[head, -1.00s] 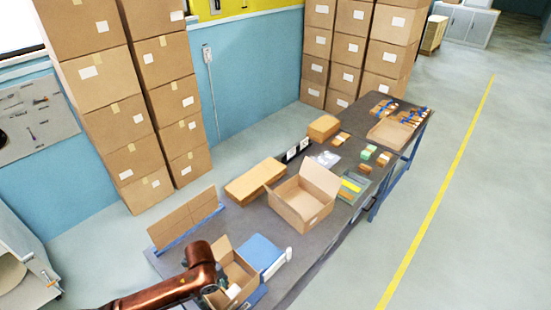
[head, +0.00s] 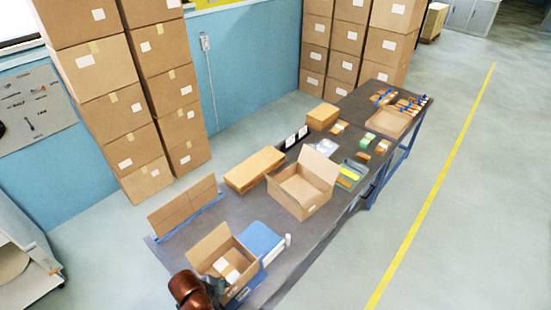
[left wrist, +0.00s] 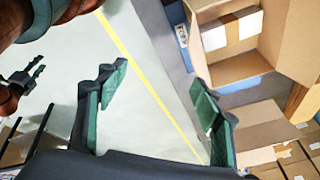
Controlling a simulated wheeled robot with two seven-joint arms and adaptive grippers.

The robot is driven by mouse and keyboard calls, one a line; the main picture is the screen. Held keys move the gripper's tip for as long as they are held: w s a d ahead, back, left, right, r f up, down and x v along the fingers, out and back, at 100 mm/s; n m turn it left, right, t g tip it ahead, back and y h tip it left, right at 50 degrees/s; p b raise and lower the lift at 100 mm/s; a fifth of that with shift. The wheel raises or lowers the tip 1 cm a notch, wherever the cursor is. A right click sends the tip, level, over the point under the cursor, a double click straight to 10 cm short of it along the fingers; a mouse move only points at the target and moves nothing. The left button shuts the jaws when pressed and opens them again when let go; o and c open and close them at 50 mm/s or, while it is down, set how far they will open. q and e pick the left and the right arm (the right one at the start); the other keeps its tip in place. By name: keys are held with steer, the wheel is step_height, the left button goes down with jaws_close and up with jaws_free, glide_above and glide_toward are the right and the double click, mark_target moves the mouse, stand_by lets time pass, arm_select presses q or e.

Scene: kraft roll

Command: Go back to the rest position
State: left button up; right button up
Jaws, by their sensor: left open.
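My left gripper (left wrist: 155,88) is open and empty in the left wrist view, its green-padded fingers wide apart with floor behind them. In the head view only my copper arm and a dark part beside it show at the bottom edge, next to the near open carton (head: 222,238); the fingers are not clear there. That carton stands on the table with white-labelled brown items inside, and a carton with such an item also shows in the left wrist view (left wrist: 245,68). Another dark gripper (left wrist: 22,80), apparently my right, shows at the left edge of the left wrist view; its jaw state is unclear.
The grey table (head: 325,235) runs away to the upper right. It carries a second open carton (head: 305,196), a blue-topped item (head: 262,240), a cardboard divider (head: 187,208) and several small goods. Tall carton stacks (head: 105,85) stand behind. Floor right of the table is clear.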

arm_select(q)
steer(key=s+a+f+n+t+y, duration=0.15)
steer(key=s+a+n+y, duration=0.25)
steer(key=s+a+n, duration=1.3)
step_height(320, 180, down, 41)
steer(key=m+g+b, duration=0.2)
steer(key=b, duration=0.9)
steer(key=s+f+b, duration=0.4)
steer(key=s+f, duration=0.5)
steer(key=f, duration=0.4)
steer(key=s+f+g+b, duration=0.1)
steer(key=s+f+b, duration=0.3)
steer(key=s+f, duration=0.6)
step_height(320, 180, down, 3)
steer(key=shift+s+d+f+h, duration=0.1)
steer(key=shift+s+d+h, duration=0.15)
steer(key=shift+h, duration=0.15)
arm_select(e)
step_height(320, 180, down, 20)
steer(key=shift+s+r, duration=0.25)
steer(key=shift+s, duration=0.1)
steer(key=shift+c, duration=0.2)
